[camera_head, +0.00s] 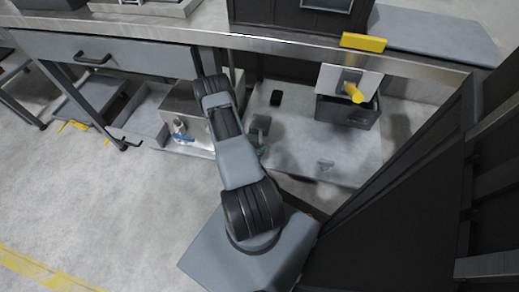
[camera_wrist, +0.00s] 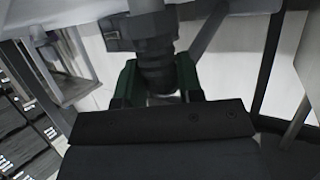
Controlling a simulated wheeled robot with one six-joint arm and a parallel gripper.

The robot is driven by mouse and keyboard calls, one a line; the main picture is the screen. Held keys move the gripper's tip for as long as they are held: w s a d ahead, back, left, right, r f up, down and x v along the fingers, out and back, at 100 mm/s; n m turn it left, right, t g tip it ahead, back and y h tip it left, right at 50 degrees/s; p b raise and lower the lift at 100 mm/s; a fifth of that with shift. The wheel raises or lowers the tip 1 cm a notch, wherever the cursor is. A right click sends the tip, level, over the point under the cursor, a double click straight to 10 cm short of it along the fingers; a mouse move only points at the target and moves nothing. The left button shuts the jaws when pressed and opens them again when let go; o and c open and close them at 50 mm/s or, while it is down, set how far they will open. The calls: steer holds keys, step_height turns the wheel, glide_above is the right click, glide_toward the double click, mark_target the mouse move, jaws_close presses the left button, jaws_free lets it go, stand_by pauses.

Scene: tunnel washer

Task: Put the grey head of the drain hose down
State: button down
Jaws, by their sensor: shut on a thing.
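My gripper (camera_wrist: 156,85) has green fingers and is shut on the grey head of the drain hose (camera_wrist: 154,50), a dark ribbed piece with a blocky end, in the wrist view. In the head view my gripper (camera_head: 262,150) is partly hidden behind my arm, under the bench. The grey head (camera_head: 260,125) shows there as a small dark shape above the pale lower board. Whether it touches anything is not clear.
The steel bench edge (camera_head: 290,47) runs above my arm. A dark box (camera_head: 345,112) with a yellow knob (camera_head: 353,92) is on the right. The pale board (camera_head: 310,150) has bare room between them.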

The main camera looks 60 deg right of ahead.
steer(key=shift+f, duration=0.15)
steer(key=c, duration=0.8)
jaws_free()
steer(key=shift+f, duration=0.1)
steer(key=shift+o, duration=0.2)
